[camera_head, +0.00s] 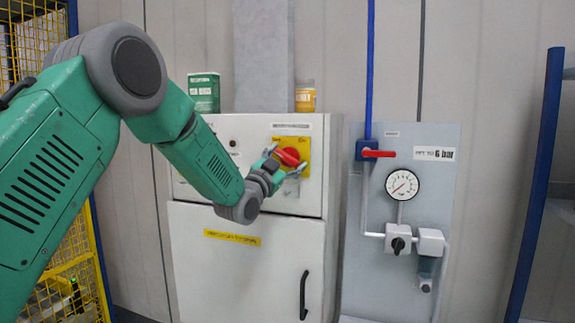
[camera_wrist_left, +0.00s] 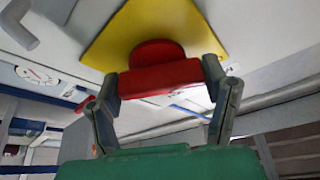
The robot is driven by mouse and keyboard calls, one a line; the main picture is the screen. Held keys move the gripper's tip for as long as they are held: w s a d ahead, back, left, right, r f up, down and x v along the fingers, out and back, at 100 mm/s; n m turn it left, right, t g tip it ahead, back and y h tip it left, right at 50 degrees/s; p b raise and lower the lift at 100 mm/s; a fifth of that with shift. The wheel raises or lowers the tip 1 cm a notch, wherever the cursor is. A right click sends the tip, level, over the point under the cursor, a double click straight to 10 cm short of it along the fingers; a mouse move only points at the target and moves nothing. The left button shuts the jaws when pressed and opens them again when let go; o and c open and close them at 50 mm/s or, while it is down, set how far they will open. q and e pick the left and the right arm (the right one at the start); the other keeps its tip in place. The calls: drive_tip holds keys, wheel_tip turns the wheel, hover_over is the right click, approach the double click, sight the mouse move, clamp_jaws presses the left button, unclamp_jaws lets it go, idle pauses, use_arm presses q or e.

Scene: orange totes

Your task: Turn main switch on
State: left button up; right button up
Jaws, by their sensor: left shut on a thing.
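The main switch is a red rotary knob (camera_head: 289,157) on a yellow plate (camera_head: 303,145) at the upper right of the white cabinet's front. My left gripper (camera_head: 288,164) is at the knob, with its fingers on either side of it. In the left wrist view the red knob's bar (camera_wrist_left: 160,78) lies between the two grey fingertips of the gripper (camera_wrist_left: 163,82), and the yellow plate (camera_wrist_left: 120,35) is behind it. The left gripper is shut on the knob. In that view the plate appears tilted. My right gripper is not in view.
The white cabinet (camera_head: 250,265) has a black door handle (camera_head: 304,295). A green box (camera_head: 204,93) and a yellow container (camera_head: 305,98) stand on top. To the right is a grey panel (camera_head: 440,190) with a gauge (camera_head: 402,184) and red valve handle (camera_head: 378,153). A blue post (camera_head: 538,180) stands far right.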

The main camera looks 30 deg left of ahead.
use_arm(q)
drive_tip(key=m+g+h+b, duration=0.1)
drive_tip(key=m+h, duration=0.1)
drive_tip(key=m, duration=0.3)
drive_tip(key=shift+f, duration=0.1)
drive_tip(key=m+g+h+b, duration=0.1)
drive_tip(key=m, duration=0.2)
drive_tip(key=m+g, duration=0.1)
drive_tip(key=m, duration=0.1)
drive_tip(key=m+g, duration=0.1)
drive_tip(key=m, duration=0.2)
drive_tip(key=shift+f+m+h+b, duration=0.1)
drive_tip(key=shift+m+h+b, duration=0.2)
drive_tip(key=shift+b, duration=0.1)
drive_tip(key=o, duration=1.1)
drive_tip(key=shift+w, duration=0.1)
drive_tip(key=shift+w+f, duration=0.1)
drive_tip(key=shift+w, duration=0.05)
